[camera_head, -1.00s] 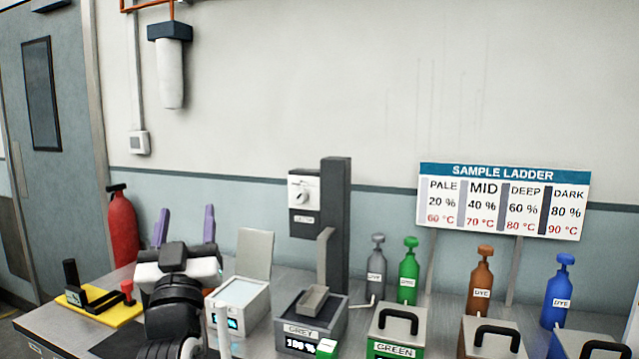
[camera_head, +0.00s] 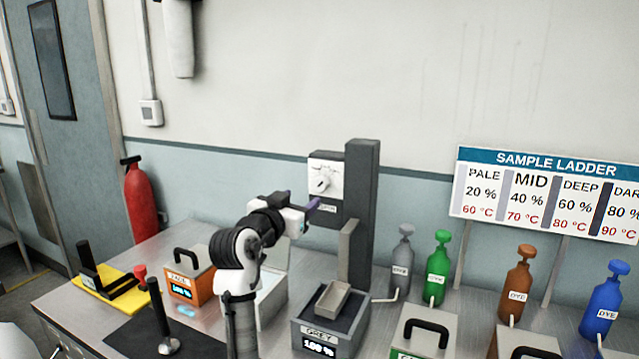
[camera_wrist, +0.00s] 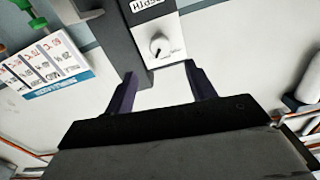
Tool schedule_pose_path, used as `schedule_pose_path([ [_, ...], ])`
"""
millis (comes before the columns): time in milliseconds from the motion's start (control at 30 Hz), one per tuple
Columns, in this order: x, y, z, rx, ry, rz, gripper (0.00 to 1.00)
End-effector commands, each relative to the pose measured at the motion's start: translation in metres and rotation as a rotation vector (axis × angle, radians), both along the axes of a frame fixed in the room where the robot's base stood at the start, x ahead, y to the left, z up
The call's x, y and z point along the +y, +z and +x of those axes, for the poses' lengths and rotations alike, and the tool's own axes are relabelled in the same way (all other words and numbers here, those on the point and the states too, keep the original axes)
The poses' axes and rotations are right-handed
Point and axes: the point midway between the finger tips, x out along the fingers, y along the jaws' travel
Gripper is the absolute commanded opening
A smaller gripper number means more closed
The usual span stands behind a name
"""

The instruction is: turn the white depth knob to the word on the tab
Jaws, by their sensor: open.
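The white depth knob (camera_head: 321,184) sits on a white dial plate on a dark box fixed to a dark column (camera_head: 361,215). The wrist view shows the knob (camera_wrist: 158,46) upside down, beyond and between my fingertips. My gripper (camera_wrist: 158,78) is open and empty, apart from the knob. In the head view my gripper (camera_head: 312,207) reaches up from the left, close to the box's lower front. A tab (camera_head: 328,208) with dark lettering is below the dial; in the wrist view the tab (camera_wrist: 146,5) seems to read DEPTH, inverted. The dial's small marks are too blurred to read.
A grey bath (camera_head: 325,335) with a tray stands below the column. Dye bottles (camera_head: 436,270) and handled boxes (camera_head: 425,330) fill the bench to the right. A SAMPLE LADDER sign (camera_head: 545,195) stands behind them. An orange box (camera_head: 190,285) is left of my arm.

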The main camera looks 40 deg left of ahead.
Motion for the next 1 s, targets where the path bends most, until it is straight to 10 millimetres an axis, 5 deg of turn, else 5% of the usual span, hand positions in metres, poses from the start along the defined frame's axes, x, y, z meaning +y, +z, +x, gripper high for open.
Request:
schedule_pose_path([
  [200, 0.01, 0.003, 0.048, 0.002, -0.003, -0.002, 0.55],
  [500, 0.021, 0.002, 0.092, -0.001, -0.001, -0.001, 0.55],
  [900, 0.024, 0.0, 0.1, -0.002, 0.0, 0.0, 0.55],
  [1000, 0.023, 0.001, 0.1, -0.002, 0.0, 0.0, 0.45],
])
